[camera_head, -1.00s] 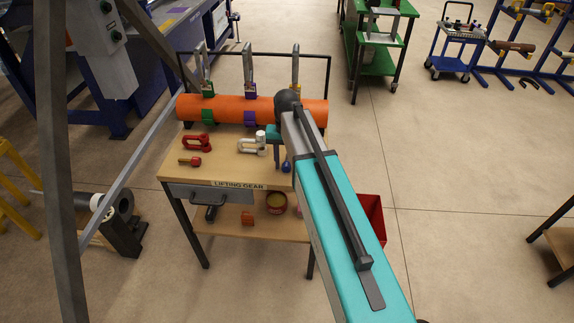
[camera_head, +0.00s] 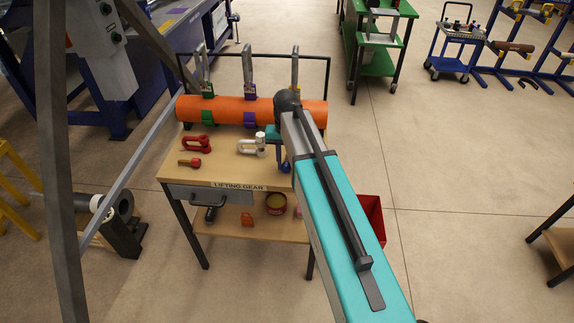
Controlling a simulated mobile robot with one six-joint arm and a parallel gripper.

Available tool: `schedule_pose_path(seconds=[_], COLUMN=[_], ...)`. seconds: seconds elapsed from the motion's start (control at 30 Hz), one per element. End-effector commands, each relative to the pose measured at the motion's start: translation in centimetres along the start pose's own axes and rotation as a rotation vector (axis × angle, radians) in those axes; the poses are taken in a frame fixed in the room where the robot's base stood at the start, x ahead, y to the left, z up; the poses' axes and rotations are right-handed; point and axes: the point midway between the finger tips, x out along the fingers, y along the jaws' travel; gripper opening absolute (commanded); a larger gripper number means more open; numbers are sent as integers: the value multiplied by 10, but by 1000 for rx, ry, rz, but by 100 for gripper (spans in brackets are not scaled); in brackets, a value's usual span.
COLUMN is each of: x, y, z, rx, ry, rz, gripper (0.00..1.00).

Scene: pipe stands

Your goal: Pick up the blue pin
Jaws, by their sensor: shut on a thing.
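The blue pin (camera_head: 285,167) shows as a small blue shape near the front right of the wooden top of the lifting gear cart (camera_head: 222,174). My gripper (camera_head: 281,157) is right at it, pointing down, and is shut on it. My arm hides much of the gripper and of the pin's surroundings. I cannot tell whether the pin is clear of the top.
A red shackle (camera_head: 196,144), a red pin (camera_head: 189,162) and a white shackle (camera_head: 252,146) lie left of my gripper. An orange pipe (camera_head: 235,110) with slings lies along the cart's back. A red bin (camera_head: 371,217) stands right of the cart.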

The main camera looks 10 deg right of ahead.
Motion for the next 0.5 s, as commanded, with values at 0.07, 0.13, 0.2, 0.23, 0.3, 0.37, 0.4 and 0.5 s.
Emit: schedule_pose_path(seconds=[0.07,0.13,0.2,0.23,0.3,0.37,0.4,0.5], x=[-3,-4,-5,-6,-7,-8,-9,-10], y=[0,0,0,0,0,0,0,-1], z=[0,0,0,0,0,0,0,0], rx=[0,0,0,-1,-1,-1,-1,-1], ry=[0,0,0,0,0,0,0,0], rz=[0,0,0,0,0,0,0,0], gripper=[0,0,0,0,0,0,0,0])
